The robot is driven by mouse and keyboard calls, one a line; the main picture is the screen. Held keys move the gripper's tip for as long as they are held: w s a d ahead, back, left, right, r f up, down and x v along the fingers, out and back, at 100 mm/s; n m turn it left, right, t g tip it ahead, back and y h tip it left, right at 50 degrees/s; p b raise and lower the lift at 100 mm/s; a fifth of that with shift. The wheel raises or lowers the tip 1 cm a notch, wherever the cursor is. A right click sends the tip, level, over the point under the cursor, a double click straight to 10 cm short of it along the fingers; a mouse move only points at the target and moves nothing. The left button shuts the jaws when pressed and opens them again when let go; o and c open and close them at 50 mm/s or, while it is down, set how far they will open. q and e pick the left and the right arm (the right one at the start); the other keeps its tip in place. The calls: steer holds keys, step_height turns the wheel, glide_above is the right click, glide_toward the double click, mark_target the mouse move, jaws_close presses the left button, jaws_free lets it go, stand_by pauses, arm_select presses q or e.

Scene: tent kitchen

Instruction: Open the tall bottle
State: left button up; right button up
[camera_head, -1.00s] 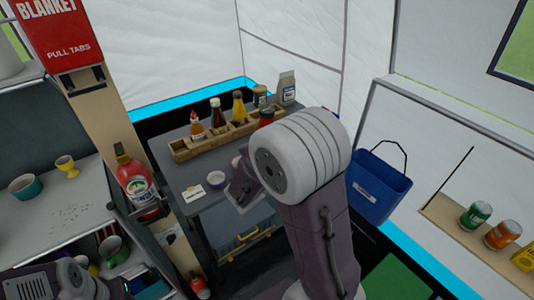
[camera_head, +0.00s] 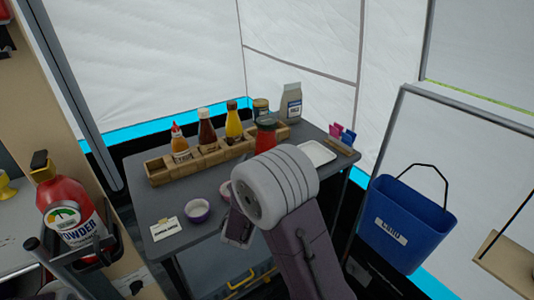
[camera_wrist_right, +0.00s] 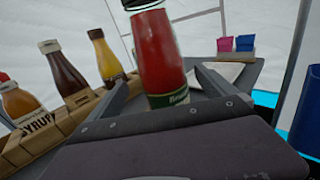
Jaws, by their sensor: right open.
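A tall red bottle (camera_head: 266,136) with a dark cap and green label stands on the grey table (camera_head: 165,236). In the right wrist view the same red bottle (camera_wrist_right: 160,55) rises between the two fingers of my right gripper (camera_wrist_right: 168,74). Its cap is cut by the top edge and its base is hidden by the gripper. My right gripper is open; contact with the bottle cannot be told. In the head view my right wrist hides most of the gripper.
A wooden rack (camera_head: 158,175) behind holds a syrup bottle (camera_head: 180,145), a brown bottle (camera_head: 206,130) and a yellow bottle (camera_head: 233,122). A purple bowl (camera_head: 197,211) and a card (camera_head: 167,229) lie at the front left. A white tray (camera_head: 319,152) sits right. A blue bin (camera_head: 405,225) hangs beyond.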

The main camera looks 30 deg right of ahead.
steer(key=shift+w+d+f, duration=0.2)
steer(key=shift+w+d, duration=0.35)
steer(key=shift+w, duration=0.05)
steer(key=shift+w+d+f, duration=0.2)
steer(key=shift+w+d, duration=0.35)
steer(key=b+x, duration=0.1)
steer(key=x, duration=0.4)
steer(key=shift+f, duration=0.2)
steer(key=shift+s+r, duration=0.1)
steer(key=shift+s, duration=0.05)
steer(key=shift+c, duration=0.5)
jaws_close()
steer(key=shift+r, duration=0.15)
